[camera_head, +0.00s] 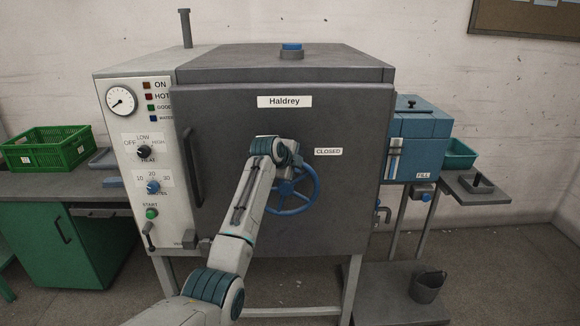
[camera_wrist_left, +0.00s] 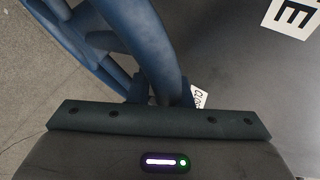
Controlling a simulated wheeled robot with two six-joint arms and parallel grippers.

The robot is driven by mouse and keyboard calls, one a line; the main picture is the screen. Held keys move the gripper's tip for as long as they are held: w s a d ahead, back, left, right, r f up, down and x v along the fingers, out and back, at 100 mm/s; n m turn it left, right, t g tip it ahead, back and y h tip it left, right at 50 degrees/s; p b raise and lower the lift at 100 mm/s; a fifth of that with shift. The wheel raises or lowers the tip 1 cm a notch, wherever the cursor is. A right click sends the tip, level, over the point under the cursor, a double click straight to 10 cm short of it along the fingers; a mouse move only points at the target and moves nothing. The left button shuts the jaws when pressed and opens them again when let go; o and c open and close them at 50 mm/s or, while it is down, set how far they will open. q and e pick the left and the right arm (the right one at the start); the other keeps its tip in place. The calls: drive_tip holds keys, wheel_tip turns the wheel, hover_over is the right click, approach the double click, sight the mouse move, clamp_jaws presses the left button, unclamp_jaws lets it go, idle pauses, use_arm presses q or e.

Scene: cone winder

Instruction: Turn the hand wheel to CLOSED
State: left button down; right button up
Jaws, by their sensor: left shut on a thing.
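The blue hand wheel (camera_head: 314,194) is on the front of the dark grey machine door, and my arm covers its upper left part. The CLOSED label (camera_head: 328,152) is on the door, up and right of the wheel. My left gripper is at the wheel's upper left rim, mostly hidden behind my wrist in the head view. In the left wrist view the blue rim (camera_wrist_left: 148,38) runs down between the fingers of my left gripper (camera_wrist_left: 166,92), which is shut on it. My right gripper is out of view.
A door handle (camera_head: 192,168) and the control panel (camera_head: 147,198) are left of my arm. A blue box (camera_head: 418,146) stands at the right, with a grey bucket (camera_head: 427,287) below. A green crate (camera_head: 46,148) is on the left bench.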

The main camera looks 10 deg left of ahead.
sight(304, 169)
use_arm(q)
drive_tip(key=shift+w+d+f+m+g+y+p, duration=0.15)
drive_tip(key=shift+d+f+m+g+y+p, duration=0.15)
drive_tip(key=shift+d+y, duration=0.2)
drive_tip(key=shift+w+d+f+m+g+y+p, duration=0.2)
drive_tip(key=shift+d+m+y+p, duration=0.15)
drive_tip(key=shift+d+y, duration=0.15)
drive_tip(key=shift+d+f+m+y+p, duration=0.3)
drive_tip(key=shift+f+y, duration=0.1)
drive_tip(key=shift+y, duration=0.2)
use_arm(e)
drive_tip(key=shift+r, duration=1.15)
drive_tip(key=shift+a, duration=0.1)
use_arm(q)
drive_tip(key=c, duration=1.3)
unclamp_jaws()
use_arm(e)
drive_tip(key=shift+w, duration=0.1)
